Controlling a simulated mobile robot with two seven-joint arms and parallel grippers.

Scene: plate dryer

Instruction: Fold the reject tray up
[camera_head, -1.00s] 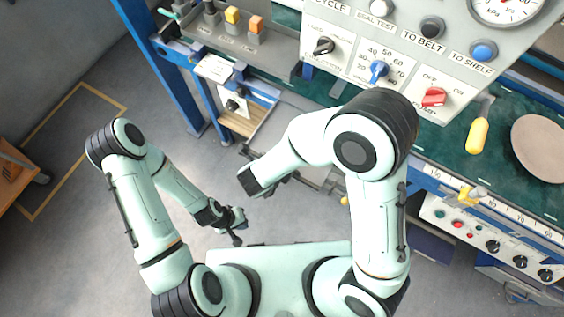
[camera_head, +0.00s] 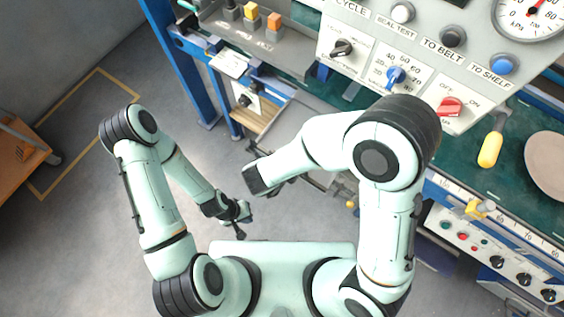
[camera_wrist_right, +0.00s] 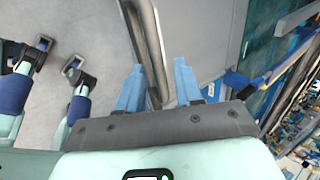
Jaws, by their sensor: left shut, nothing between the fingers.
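A plain grey panel (camera_wrist_right: 200,38), which looks like the reject tray, fills the upper middle of the right wrist view. A metal bar (camera_wrist_right: 150,50) runs along its left edge. My right gripper (camera_wrist_right: 158,85) has its two blue fingers apart, with the bar passing between them; I cannot tell whether they touch it. In the head view my right arm hides most of the tray and the right fingers. My left gripper (camera_head: 241,218) is shut and empty, over the floor left of the right forearm.
The control panel (camera_head: 410,60) with knobs and buttons stands above the green bench top (camera_head: 470,165). A yellow handle (camera_head: 490,149) hangs at the panel's right. A blue frame post (camera_head: 185,75) stands at the left. An orange cart (camera_head: 22,165) stands far left; floor between is clear.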

